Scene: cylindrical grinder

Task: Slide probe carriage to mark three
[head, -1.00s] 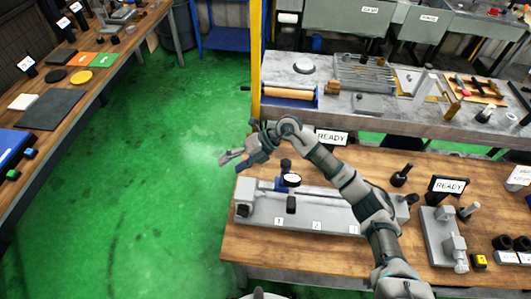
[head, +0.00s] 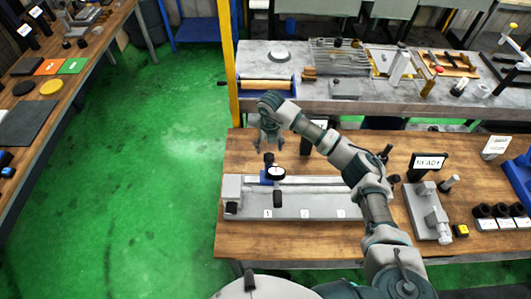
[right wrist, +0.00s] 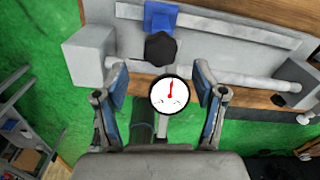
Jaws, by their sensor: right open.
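The probe carriage (head: 266,180) is a blue block with a black post and a round white dial gauge (head: 276,173). It sits near the left end of a grey bench rail (head: 315,203), by mark 1 (head: 268,213). Mark 2 (head: 304,213) and mark three (head: 341,213) lie to its right. My right gripper (head: 268,148) is open, pointing down just above and behind the carriage. In the right wrist view the dial gauge (right wrist: 171,96) shows between the open fingers, with a black knob (right wrist: 160,48) and blue carriage block (right wrist: 160,16) beyond. My left gripper is not in view.
A sign reading READY (head: 428,163) stands right of the rail, behind a grey fixture (head: 428,215). Black rings (head: 500,211) and a yellow-black button (head: 461,231) are at the far right. A grey bench (head: 350,105) with tools stands behind. Green floor lies left.

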